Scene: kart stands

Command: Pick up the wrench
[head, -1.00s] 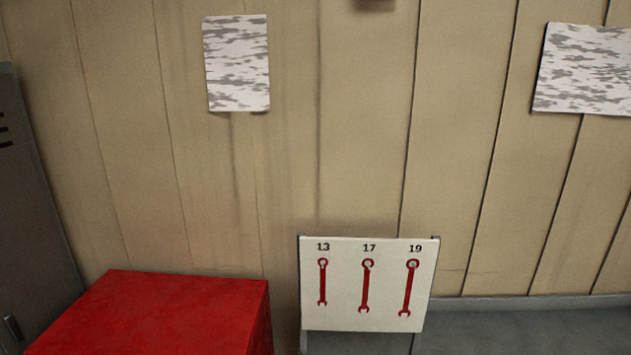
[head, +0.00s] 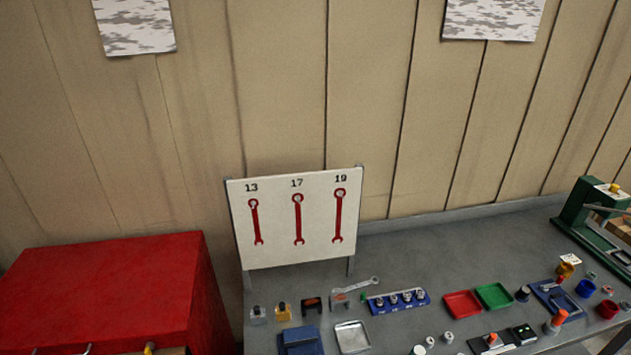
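A silver wrench (head: 356,285) lies on the grey bench, just below the right part of a white board (head: 272,226). Its ring end points to the right, and its left end is close to a small block, so I cannot tell if they touch. The board stands upright and carries three red wrench shapes under the numbers 13, 17 and 19; no silver wrench shows on it. Neither of my grippers is in view.
A red cabinet (head: 110,285) stands left of the bench (head: 440,255). A blue socket holder (head: 398,303), a red tray (head: 462,304), a green tray (head: 493,296) and several small parts crowd the bench front. A green press (head: 585,212) stands at right. The bench's back strip is clear.

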